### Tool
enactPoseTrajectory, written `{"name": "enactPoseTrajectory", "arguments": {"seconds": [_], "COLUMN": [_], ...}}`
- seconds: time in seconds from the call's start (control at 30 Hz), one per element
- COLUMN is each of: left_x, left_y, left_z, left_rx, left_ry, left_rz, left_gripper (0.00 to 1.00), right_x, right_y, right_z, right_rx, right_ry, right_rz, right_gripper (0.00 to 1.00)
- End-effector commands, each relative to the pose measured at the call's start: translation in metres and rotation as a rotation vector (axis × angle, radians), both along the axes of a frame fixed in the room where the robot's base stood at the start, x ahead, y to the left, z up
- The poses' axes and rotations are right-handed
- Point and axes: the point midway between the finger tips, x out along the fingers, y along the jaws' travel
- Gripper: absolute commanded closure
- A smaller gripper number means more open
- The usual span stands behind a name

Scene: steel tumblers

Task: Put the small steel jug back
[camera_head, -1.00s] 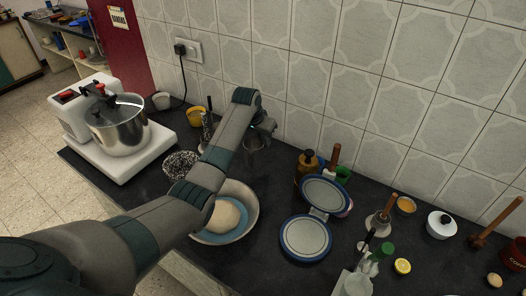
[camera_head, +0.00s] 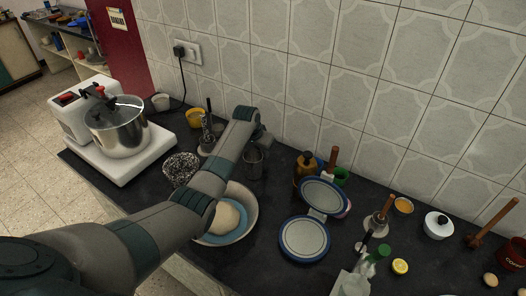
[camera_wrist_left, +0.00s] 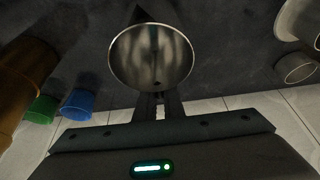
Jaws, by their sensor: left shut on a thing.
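The small steel jug (camera_head: 253,162) is a grey metal vessel near the back of the dark counter, left of the brown bottle. In the left wrist view its round open mouth (camera_wrist_left: 152,55) faces the camera. My left gripper (camera_wrist_left: 160,105) is shut on the near side of its wall. In the head view the gripper (camera_head: 262,143) is partly hidden by my own wrist, just above and behind the jug. I cannot tell whether the jug's base touches the counter. My right gripper is not in view.
A bowl with dough (camera_head: 248,222) lies in front, partly behind my left arm. A speckled dark container (camera_head: 180,166) and a yellow cup (camera_head: 195,118) stand to the left. A brown bottle (camera_head: 303,166) and an open blue-rimmed round press (camera_head: 304,237) are to the right.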

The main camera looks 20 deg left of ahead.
Motion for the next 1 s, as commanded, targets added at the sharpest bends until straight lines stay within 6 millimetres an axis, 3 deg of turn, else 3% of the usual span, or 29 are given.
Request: {"name": "enactPoseTrajectory", "arguments": {"seconds": [0.27, 0.37, 0.4, 0.73, 1.0], "left_x": [0.000, 0.000, 0.000, 0.000, -0.004], "left_y": [0.000, 0.000, 0.000, 0.000, 0.002], "left_z": [-0.002, -0.002, -0.003, -0.001, 0.012], "left_rx": [0.001, 0.001, 0.001, 0.001, 0.002], "left_ry": [0.000, 0.000, 0.000, 0.000, -0.003], "left_rz": [0.000, 0.000, 0.000, 0.000, 0.000], "left_gripper": [1.00, 0.75, 0.73, 0.73, 0.73], "right_x": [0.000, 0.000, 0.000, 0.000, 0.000], "right_y": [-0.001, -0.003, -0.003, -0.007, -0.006], "right_z": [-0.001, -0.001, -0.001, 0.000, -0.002], "right_rx": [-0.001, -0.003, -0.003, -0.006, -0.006], "right_ry": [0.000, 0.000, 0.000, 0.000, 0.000], "right_rz": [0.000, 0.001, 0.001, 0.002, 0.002], "right_gripper": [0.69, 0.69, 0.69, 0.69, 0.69]}}
